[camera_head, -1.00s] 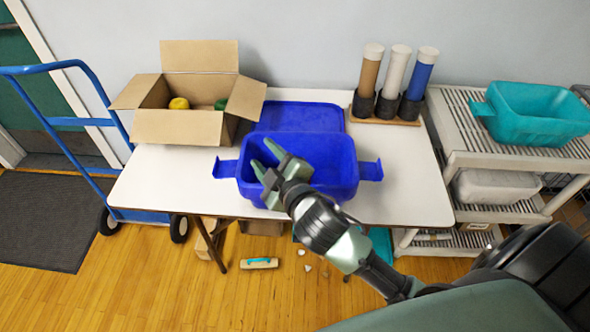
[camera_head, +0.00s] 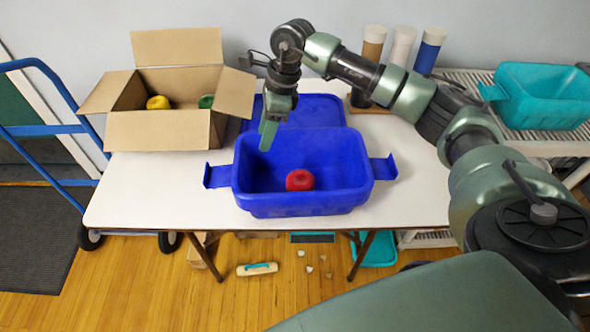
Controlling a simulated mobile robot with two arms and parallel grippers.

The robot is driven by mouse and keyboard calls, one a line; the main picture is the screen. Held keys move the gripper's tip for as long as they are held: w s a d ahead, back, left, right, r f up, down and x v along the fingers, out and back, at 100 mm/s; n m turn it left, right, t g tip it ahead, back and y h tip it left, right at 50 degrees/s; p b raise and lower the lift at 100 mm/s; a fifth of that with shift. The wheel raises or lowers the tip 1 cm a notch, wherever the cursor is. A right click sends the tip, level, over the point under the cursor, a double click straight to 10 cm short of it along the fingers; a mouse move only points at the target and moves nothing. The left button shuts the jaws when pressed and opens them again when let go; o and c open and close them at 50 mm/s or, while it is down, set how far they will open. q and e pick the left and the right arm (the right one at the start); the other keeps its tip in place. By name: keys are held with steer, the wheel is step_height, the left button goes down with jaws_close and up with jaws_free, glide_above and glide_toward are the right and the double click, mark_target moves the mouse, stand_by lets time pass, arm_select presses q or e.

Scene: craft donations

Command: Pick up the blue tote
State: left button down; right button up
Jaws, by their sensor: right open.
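The blue tote (camera_head: 300,205) stands on the white table, open at the top, with a tab handle sticking out at each end. A red round item (camera_head: 299,180) lies inside it on the floor. The tote's blue lid (camera_head: 318,110) lies flat on the table behind it. My right gripper (camera_head: 268,137) points down over the tote's back left part, with its fingers seen nearly edge-on. It is open and holds nothing that I can see. Whether it touches the tote's wall is hard to tell. My left gripper is out of view.
An open cardboard box (camera_head: 160,131) with yellow and green items stands at the table's back left. Upright tubes (camera_head: 402,47) in a rack stand at the back right, behind my arm. A teal bin (camera_head: 540,97) sits on the right shelf cart. A blue hand truck (camera_head: 62,130) stands left.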

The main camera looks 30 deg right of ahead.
mark_target(298, 146)
steer(key=d+h+b, duration=0.1)
steer(key=d, duration=0.3)
steer(key=d+h+b, duration=0.1)
steer(key=d+h, duration=0.1)
steer(key=d, duration=0.3)
steer(key=shift+w+d+g, duration=0.1)
steer(key=shift+d+g, duration=0.2)
steer(key=shift+g, duration=0.1)
steer(key=shift+d+f+m, duration=0.25)
steer(key=shift+m, duration=0.05)
steer(key=f, duration=0.2)
steer(key=f+p, duration=0.1)
steer(key=f, duration=0.1)
steer(key=a+f, duration=0.1)
steer(key=f, duration=0.1)
steer(key=shift+f, duration=0.55)
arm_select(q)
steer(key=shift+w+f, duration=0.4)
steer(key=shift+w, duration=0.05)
arm_select(e)
jaws_close()
